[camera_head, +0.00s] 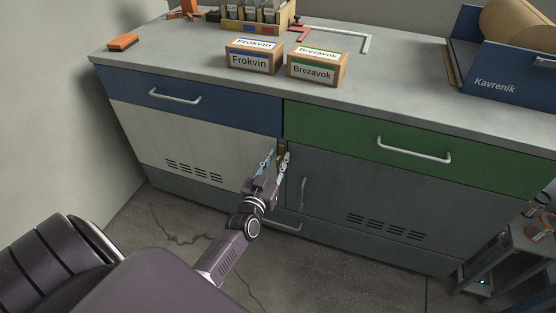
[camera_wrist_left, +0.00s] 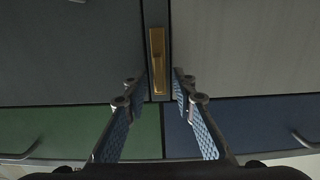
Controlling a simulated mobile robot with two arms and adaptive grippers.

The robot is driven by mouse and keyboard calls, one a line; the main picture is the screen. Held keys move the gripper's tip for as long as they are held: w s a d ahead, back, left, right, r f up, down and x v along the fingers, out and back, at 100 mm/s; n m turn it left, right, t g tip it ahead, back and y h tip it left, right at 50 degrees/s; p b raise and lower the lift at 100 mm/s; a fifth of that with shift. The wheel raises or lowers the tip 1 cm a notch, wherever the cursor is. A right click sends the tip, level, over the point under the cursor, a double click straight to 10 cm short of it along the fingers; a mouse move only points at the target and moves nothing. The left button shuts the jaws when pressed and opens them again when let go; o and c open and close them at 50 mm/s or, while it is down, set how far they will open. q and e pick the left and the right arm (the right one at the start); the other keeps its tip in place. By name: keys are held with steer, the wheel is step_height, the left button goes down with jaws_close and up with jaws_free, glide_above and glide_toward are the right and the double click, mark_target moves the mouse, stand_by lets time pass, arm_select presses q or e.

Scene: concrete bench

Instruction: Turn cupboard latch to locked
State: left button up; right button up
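The cupboard latch (camera_wrist_left: 157,62) is a narrow brass piece on the dark strip between the two doors. In the left wrist view its lever appears upright, in line with the strip. In the head view only a small brass bit of the latch (camera_head: 282,147) shows between my fingers. My left gripper (camera_head: 277,157) is open at the latch, one finger to each side. In the left wrist view the left gripper (camera_wrist_left: 155,88) has a gap between its blue-padded fingers, with the lever between them; contact cannot be told. My right gripper is not in view.
A pale door (camera_head: 160,142) and a dark grey door (camera_head: 375,205) flank the latch. A blue drawer (camera_head: 200,104) and green drawer (camera_head: 400,148) with bar handles sit above. Boxes (camera_head: 254,56) stand on the benchtop (camera_head: 190,52). A stool (camera_head: 505,255) stands at the right.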

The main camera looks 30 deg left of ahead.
arm_select(q)
steer(key=shift+c, duration=0.5)
jaws_close()
